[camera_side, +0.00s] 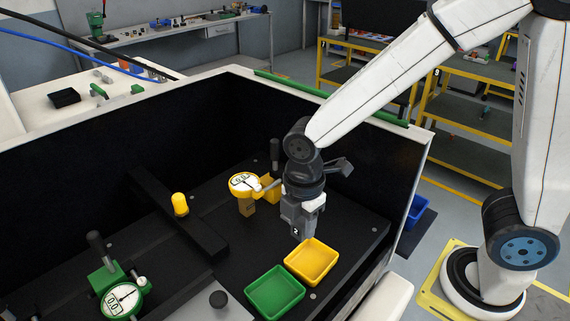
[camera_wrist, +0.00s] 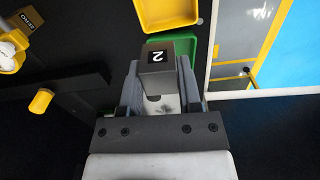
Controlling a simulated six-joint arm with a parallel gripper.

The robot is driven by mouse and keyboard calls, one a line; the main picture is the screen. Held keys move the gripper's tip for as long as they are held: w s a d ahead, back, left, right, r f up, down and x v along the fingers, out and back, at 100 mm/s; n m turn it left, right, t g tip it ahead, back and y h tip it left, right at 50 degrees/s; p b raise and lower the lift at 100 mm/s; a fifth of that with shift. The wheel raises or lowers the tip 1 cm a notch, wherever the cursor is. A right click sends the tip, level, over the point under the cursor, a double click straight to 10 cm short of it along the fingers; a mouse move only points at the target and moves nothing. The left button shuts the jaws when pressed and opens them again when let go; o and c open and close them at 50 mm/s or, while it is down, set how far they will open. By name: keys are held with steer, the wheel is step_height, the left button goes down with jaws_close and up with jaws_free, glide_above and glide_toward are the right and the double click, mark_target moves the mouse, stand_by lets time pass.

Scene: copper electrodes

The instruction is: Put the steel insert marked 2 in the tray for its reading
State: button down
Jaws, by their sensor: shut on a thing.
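The steel insert marked 2 (camera_wrist: 157,60) is a grey block with a black label, held between the fingers of my gripper (camera_wrist: 160,85) in the wrist view. In the side view my gripper (camera_side: 303,212) points down above the black bench, with the insert (camera_side: 296,231) at its tip, behind and left of the yellow tray. The yellow tray (camera_side: 327,254) and the green tray (camera_side: 262,305) look empty. A yellow dial gauge (camera_side: 243,182) stands left of my gripper. A green dial gauge (camera_side: 121,300) is at the lower left. Their small readouts are hard to read.
A raised black bar (camera_side: 176,213) crosses the bench, with a yellow knob (camera_side: 180,204) beside or on it. A block with a black label (camera_wrist: 27,21) stands by the yellow gauge. Dark walls enclose the bench at the back and right.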

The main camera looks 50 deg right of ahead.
glide_above(275, 295)
step_height(275, 295, down, 2)
steer(key=shift+f, duration=0.15)
steer(key=shift+f, duration=2.25)
steer(key=shift+f, duration=1.75)
steer(key=shift+f, duration=0.15)
steer(key=c, duration=0.6)
jaws_free()
